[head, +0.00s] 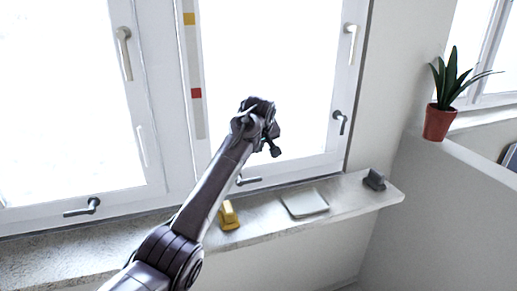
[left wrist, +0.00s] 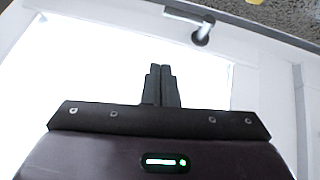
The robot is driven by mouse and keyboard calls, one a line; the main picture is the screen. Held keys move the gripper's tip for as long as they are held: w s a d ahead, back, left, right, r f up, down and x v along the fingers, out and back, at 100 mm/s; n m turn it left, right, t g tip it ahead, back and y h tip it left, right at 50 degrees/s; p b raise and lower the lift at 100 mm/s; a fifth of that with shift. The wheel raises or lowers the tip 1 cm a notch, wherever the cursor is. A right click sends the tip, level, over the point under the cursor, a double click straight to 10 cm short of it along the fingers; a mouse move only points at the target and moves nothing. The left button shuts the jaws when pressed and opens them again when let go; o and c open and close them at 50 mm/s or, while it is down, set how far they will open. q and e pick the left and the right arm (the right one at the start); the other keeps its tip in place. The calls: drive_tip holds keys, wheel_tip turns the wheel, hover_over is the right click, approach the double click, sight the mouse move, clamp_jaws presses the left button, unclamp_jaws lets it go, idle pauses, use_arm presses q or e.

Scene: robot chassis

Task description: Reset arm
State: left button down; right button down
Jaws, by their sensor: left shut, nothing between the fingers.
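My left arm rises from the bottom of the head view, with its gripper (head: 274,148) in front of the bright window, above the sill. In the left wrist view the two dark fingers of the left gripper (left wrist: 160,70) are pressed together with nothing between them. My right gripper is in neither view.
A window sill (head: 345,205) carries a yellow object (head: 229,215), a pale square dish (head: 304,204) and a dark grey object (head: 374,180). Window handles (head: 340,122) stick out of the frames; one handle (left wrist: 201,33) is in the wrist view. A potted plant (head: 438,122) stands on a ledge at right.

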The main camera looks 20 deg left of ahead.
use_arm(q)
drive_tip(key=s+d+f+m+g+h, duration=0.15)
drive_tip(key=s+f+m, duration=0.35)
drive_tip(key=s+f, duration=1.55)
drive_tip(key=s+f+m+g, duration=0.2)
drive_tip(key=s+m, duration=0.3)
drive_tip(key=s, duration=2.1)
wheel_tip(320, 180, down, 32)
drive_tip(key=s+a+g, duration=0.1)
drive_tip(key=s, duration=0.1)
drive_tip(key=s+a+f+g, duration=0.1)
drive_tip(key=s+a+f, duration=0.2)
drive_tip(key=s+f, duration=1.3)
drive_tip(key=s, duration=0.3)
drive_tip(key=shift+a+f, duration=0.2)
drive_tip(key=shift+f, duration=0.2)
